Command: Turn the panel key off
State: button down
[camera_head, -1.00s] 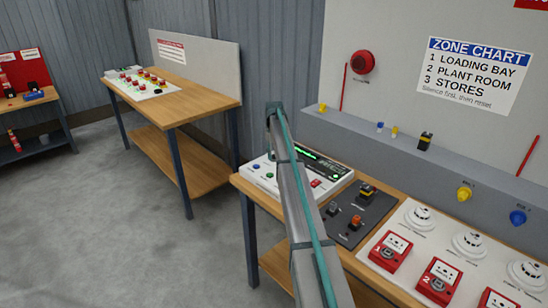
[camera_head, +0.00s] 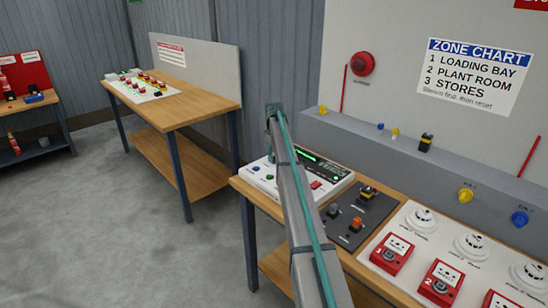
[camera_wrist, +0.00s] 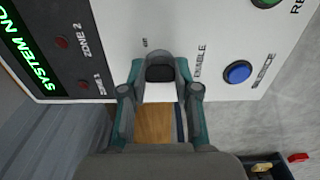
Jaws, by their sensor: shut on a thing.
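The white alarm panel (camera_head: 262,184) stands on the near wooden bench, with a lit green display. It fills the upper part of the wrist view (camera_wrist: 110,20). The dark panel key (camera_wrist: 160,73) is on its face beside the printed word ENABLE. My gripper (camera_wrist: 160,88) is shut on the key, one teal and grey finger on each side. The key's lower part and exact turn angle are hard to make out.
A blue button (camera_wrist: 237,72) is right of the key, with a green button near the top right corner. Red zone lamps (camera_wrist: 62,42) are to the left. A dark switch plate (camera_head: 345,226) and red call points (camera_head: 391,254) lie right of the panel on the bench.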

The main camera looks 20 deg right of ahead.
jog(key=c, duration=0.8)
grip_release()
jog(key=shift+c, duration=0.2)
jog(key=shift+r, duration=0.15)
notch_tip(320, 180, up, 12)
